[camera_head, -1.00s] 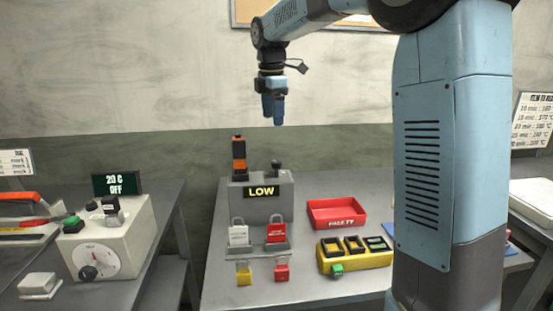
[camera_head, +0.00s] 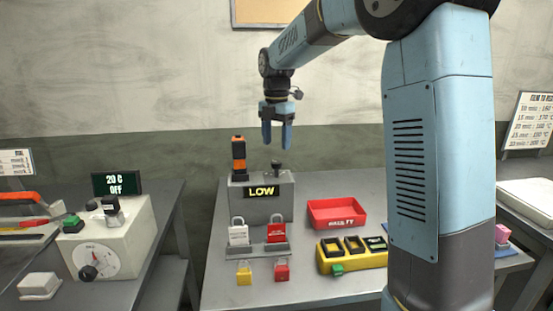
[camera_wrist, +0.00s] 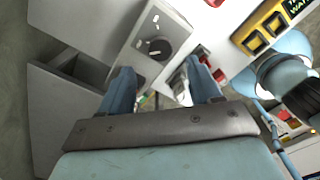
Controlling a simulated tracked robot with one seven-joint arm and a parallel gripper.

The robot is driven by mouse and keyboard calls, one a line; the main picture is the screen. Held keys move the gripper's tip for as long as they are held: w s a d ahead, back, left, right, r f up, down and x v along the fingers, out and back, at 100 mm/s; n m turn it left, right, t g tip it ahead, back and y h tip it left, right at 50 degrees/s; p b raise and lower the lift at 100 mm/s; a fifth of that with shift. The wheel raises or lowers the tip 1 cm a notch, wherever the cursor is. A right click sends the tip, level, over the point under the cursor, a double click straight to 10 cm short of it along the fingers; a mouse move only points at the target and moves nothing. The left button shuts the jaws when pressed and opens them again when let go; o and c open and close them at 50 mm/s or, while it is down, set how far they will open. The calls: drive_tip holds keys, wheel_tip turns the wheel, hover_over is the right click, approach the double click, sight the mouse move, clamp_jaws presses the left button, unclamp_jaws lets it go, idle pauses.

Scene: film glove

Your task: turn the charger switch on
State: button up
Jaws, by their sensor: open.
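A yellow block with dark slots (camera_head: 355,256), which I take to be the charger, sits on the middle table. A small green part (camera_head: 337,269) is on its front, perhaps the switch; its setting is too small to tell. The block also shows at the upper right of the wrist view (camera_wrist: 262,32), without the green part being clear.
A red tray (camera_head: 336,213) lies behind the yellow block. Padlocks (camera_head: 277,231) stand on a rack to its left. An orange-and-black upright part (camera_head: 238,154) and a dark knob (camera_head: 277,167) stand on the grey box. A cream dial box (camera_head: 105,245) is on the left bench.

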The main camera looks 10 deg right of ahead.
sight(276, 162)
drive_tip(key=shift+f, duration=3.2)
drive_tip(key=c, duration=1)
